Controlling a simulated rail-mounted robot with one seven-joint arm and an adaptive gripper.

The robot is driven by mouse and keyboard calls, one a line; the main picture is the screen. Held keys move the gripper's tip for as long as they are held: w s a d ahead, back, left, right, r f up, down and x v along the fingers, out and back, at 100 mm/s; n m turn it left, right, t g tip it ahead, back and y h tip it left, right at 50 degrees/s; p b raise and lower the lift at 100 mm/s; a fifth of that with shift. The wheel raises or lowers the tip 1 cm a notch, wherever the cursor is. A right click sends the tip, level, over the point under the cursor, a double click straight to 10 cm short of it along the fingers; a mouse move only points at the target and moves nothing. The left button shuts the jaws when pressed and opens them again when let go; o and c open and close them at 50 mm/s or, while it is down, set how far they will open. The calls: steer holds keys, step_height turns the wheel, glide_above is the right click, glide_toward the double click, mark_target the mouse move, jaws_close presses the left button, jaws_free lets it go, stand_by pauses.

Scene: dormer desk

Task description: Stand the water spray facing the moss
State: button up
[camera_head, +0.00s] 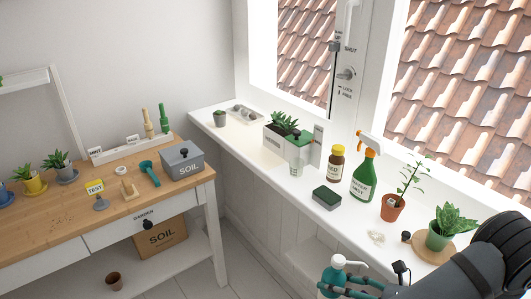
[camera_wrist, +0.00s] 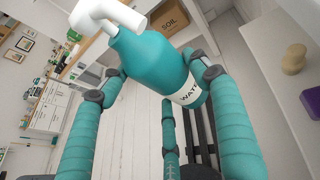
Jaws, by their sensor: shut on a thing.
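The water spray, a teal bottle with a white head and a label partly reading "WAT", fills the middle of the wrist view (camera_wrist: 155,62). My gripper (camera_wrist: 165,88) is shut on it, with jointed teal fingers around its body. In the head view the spray (camera_head: 332,274) is held off the sill, in front of its near edge, white head up; its lower part is out of frame. A second spray bottle, green with an orange trigger (camera_head: 364,177), stands on the sill. I cannot clearly pick out the moss; a dark green block (camera_head: 327,197) lies on the sill.
A wooden desk (camera_head: 60,225) stands left.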

mark_target(339, 282)
step_height(339, 282, up, 7)
steer(key=p, duration=0.7)
steer(key=shift+a+r, duration=0.1)
steer(key=shift+r, duration=0.1)
steer(key=shift+s+a, duration=0.1)
stand_by(0.3)
